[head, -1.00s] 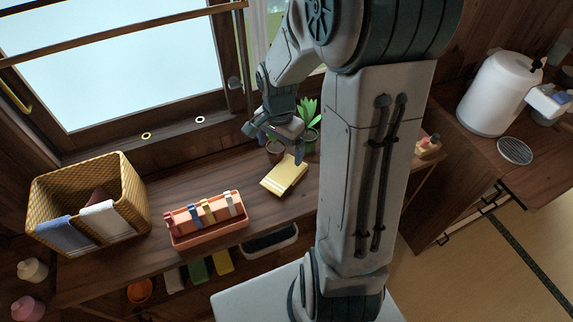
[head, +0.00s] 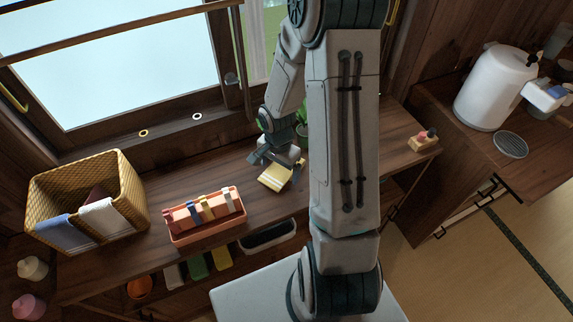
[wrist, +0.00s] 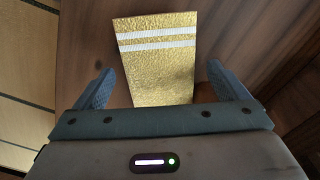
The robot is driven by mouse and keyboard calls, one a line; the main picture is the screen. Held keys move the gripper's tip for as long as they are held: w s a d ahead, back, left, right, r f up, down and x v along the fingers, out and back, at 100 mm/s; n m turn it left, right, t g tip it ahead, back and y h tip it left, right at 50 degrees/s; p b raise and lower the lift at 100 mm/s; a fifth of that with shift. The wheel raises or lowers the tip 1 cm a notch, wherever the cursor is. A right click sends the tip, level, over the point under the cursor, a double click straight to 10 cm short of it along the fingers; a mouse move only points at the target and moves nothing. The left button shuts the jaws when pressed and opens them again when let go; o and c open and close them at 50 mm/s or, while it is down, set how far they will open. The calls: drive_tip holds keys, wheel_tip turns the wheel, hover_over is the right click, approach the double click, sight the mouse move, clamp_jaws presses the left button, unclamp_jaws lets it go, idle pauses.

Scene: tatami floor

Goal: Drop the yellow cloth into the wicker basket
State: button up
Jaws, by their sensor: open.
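The yellow cloth (head: 274,179) lies folded on the wooden shelf under the window. In the wrist view the cloth (wrist: 160,70) shows two white stripes near its far edge and reaches back between my fingers. My gripper (head: 271,163) is just above the cloth. In the wrist view my gripper (wrist: 162,88) is open, with one finger on each side of the cloth and nothing held. The wicker basket (head: 128,180) stands at the left end of the shelf. A blue cloth and a white cloth hang over its front rim, and something dark reddish is inside.
A pink tray (head: 208,234) with several rolled items sits between the basket and the yellow cloth. A potted plant (head: 303,128) is close behind my arm. A small wooden block with bottles (head: 423,141) stands at right. A white kettle (head: 493,88) is farther right.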

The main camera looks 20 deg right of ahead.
drive_tip(key=shift+f, duration=0.85)
drive_tip(key=shift+f, duration=0.2)
drive_tip(key=c, duration=1.1)
drive_tip(key=shift+r, duration=0.2)
drive_tip(key=shift+c, duration=0.2)
